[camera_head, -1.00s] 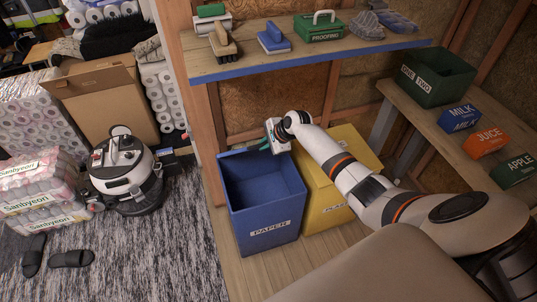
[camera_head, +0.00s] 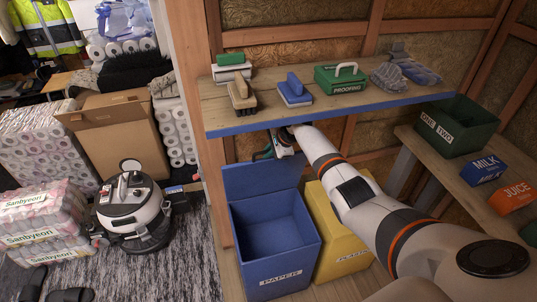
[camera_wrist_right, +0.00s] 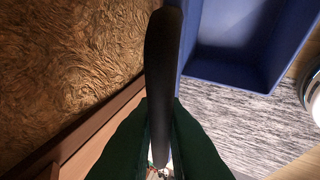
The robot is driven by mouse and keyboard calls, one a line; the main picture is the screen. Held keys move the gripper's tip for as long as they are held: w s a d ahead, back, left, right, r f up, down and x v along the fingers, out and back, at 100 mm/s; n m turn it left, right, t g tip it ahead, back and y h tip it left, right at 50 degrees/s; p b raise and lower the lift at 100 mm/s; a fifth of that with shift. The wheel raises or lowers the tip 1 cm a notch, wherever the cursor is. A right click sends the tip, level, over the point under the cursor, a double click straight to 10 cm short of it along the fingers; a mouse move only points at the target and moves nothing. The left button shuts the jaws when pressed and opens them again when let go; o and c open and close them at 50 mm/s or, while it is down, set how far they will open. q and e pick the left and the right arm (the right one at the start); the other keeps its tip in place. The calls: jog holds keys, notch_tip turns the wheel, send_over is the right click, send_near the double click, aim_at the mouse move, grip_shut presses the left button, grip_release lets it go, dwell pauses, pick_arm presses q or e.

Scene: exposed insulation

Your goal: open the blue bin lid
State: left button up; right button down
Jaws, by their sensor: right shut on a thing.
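The blue bin (camera_head: 272,228), labelled PAPER, stands on the floor under the shelf. Its mouth is open and empty inside. The blue lid (camera_head: 258,179) stands up behind the mouth. My right gripper (camera_head: 268,153) is at the top edge of the lid, partly under the shelf. The bin's inside (camera_wrist_right: 245,35) shows at upper right there. My left gripper is not in view.
A wooden shelf (camera_head: 330,105) with brushes and a green PROOFING box (camera_head: 341,79) hangs just above my right gripper. A yellow bin (camera_head: 338,240) stands close on the right. A robot-like vacuum (camera_head: 130,208) stands on the rug at left.

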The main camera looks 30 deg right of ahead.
jog(key=c, duration=1.5)
grip_release()
jog(key=shift+s+d+r, duration=0.2)
jog(key=shift+s+r, duration=0.05)
jog(key=shift+r, duration=0.2)
jog(key=s+d, duration=0.2)
jog(key=s, duration=0.1)
jog(key=s+d, duration=0.2)
jog(key=s, duration=0.2)
jog(key=s+d, duration=0.2)
jog(key=s, duration=0.1)
jog(key=shift+s+r, duration=0.1)
jog(key=shift+s, duration=0.2)
